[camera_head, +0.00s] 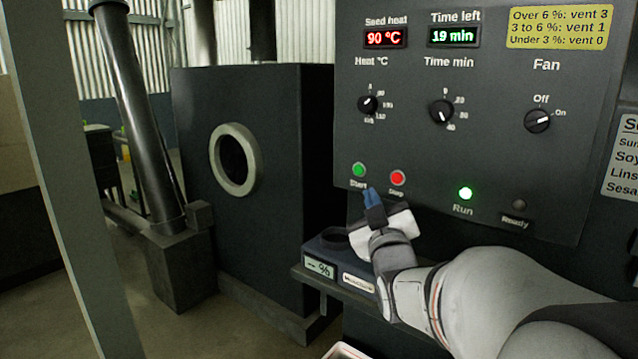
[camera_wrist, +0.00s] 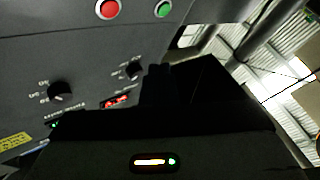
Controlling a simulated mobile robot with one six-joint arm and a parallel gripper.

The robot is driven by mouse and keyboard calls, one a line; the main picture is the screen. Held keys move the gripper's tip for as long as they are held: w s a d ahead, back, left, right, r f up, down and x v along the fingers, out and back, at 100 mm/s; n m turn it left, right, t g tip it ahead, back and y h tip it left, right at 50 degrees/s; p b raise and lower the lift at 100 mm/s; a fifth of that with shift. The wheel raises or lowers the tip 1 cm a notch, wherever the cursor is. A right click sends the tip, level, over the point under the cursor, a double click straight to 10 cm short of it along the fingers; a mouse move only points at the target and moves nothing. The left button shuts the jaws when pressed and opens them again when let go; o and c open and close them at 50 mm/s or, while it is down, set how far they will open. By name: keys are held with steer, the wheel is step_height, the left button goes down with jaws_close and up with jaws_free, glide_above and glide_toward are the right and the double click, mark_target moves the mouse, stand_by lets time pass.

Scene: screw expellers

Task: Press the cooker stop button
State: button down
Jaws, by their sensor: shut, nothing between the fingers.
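The cooker panel (camera_head: 450,125) is a dark upright plate. The red stop button (camera_head: 397,178), labelled Stop, sits low on its left part. The green start button (camera_head: 359,170) is just to its left. In the wrist view the red button (camera_wrist: 107,9) and the green button (camera_wrist: 163,8) show at the top edge. My gripper (camera_head: 372,195) is shut and empty, with blue-tipped fingers below and between the two buttons. It appears apart from the red button; its exact gap to the panel is unclear. The dark fingers (camera_wrist: 157,75) also show in the wrist view.
The Run lamp (camera_head: 465,193) glows green; the Ready lamp (camera_head: 519,204) is dark. The displays read 90 °C and 19 min. A meter box (camera_head: 340,262) stands on a shelf under my gripper. A dark housing (camera_head: 290,110) with a round port stands left.

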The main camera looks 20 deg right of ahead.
mark_target(397, 178)
steer(key=shift+w+d+p, duration=0.25)
steer(key=shift+w+d, duration=0.65)
steer(key=shift+d, duration=0.25)
steer(key=shift+w+d+p, duration=0.25)
steer(key=shift+w+d, duration=0.65)
steer(key=shift+d, duration=0.3)
steer(key=shift+w+d+p, duration=0.25)
steer(key=shift+w+d, duration=0.65)
steer(key=shift+d, duration=0.25)
steer(key=shift+w+d+b, duration=0.2)
steer(key=shift+d+b, duration=0.1)
steer(key=shift+b, duration=0.15)
steer(key=shift+w+d, duration=0.25)
steer(key=shift+d, duration=0.1)
steer(key=shift+b, duration=0.3)
steer(key=shift+s+a+b, duration=0.5)
steer(key=shift+a, duration=0.15)
